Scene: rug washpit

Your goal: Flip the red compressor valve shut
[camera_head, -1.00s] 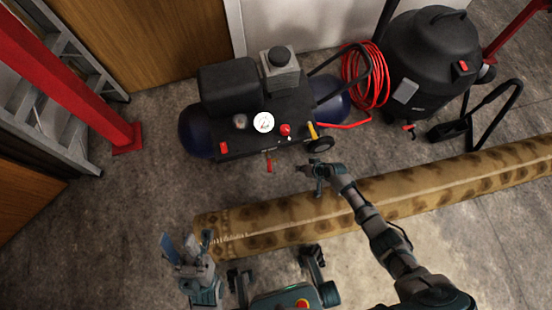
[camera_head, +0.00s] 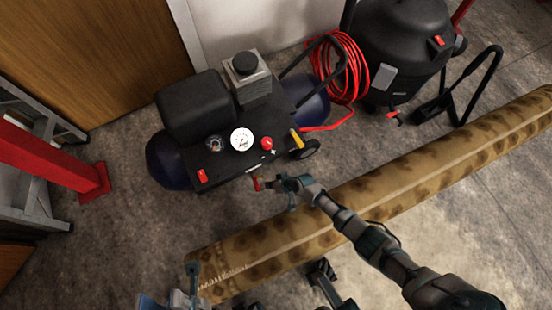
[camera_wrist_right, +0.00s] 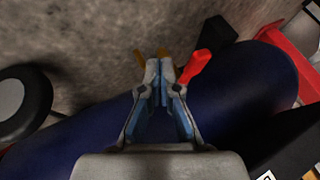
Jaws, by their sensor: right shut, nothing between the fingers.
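The compressor (camera_head: 225,140) has a dark blue tank and a black top with gauges. Its red valve lever (camera_head: 256,184) hangs at the tank's front lower edge. In the right wrist view the red lever (camera_wrist_right: 198,66) slants up to the right, just right of my fingertips, with brass-coloured bits near it. My right gripper (camera_head: 272,184) is shut and empty, close beside the lever; it also shows in the right wrist view (camera_wrist_right: 160,66). Whether it touches the lever is unclear. My left gripper (camera_head: 172,298) is partly cut off at the bottom edge, away from the compressor.
A rolled patterned rug (camera_head: 400,195) lies across the floor under my right arm. A coiled red hose (camera_head: 340,68) and a black vacuum (camera_head: 405,50) stand right of the compressor. A red post (camera_head: 50,160) and ladder are at left. Floor left of the lever is bare.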

